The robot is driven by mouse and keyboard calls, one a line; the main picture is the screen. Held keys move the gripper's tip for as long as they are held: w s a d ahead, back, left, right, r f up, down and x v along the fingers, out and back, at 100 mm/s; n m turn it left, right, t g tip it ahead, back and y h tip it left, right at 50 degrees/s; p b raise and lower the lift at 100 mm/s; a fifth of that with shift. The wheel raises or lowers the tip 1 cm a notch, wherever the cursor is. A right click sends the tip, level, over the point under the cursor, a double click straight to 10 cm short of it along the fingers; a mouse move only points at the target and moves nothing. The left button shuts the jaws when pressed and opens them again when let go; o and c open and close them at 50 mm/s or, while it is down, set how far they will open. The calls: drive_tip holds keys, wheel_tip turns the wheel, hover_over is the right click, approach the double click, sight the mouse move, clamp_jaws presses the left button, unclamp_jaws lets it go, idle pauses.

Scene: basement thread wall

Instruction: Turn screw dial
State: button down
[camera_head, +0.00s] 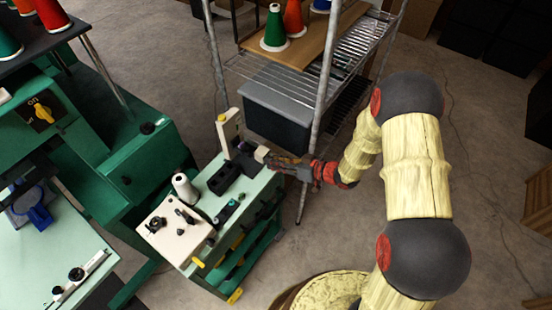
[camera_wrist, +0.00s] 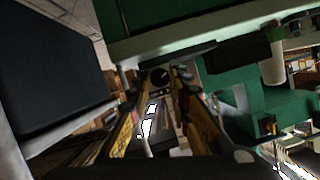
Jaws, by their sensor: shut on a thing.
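A small round black dial (camera_wrist: 160,77) with a pale mark shows between the finger ends in the wrist view. I take it to be the screw dial. My gripper (camera_wrist: 165,84) is shut on it, with one yellow-marked finger on each side. In the head view my gripper (camera_head: 270,158) reaches in from the right to a pale block beside a black unit (camera_head: 228,177) on top of the green cart (camera_head: 222,286). The dial cannot be made out there, as the gripper covers that spot.
A wire shelf rack (camera_head: 325,75) stands close behind my gripper, holding thread cones and a grey-lidded bin (camera_head: 285,95). A white cone (camera_head: 184,188) and a cream plate (camera_head: 172,230) with black knobs are on the cart. Green machines fill the left.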

drive_tip(key=c, duration=1.6)
unclamp_jaws()
drive_tip(key=shift+c, duration=0.2)
drive_tip(key=v, duration=1.2)
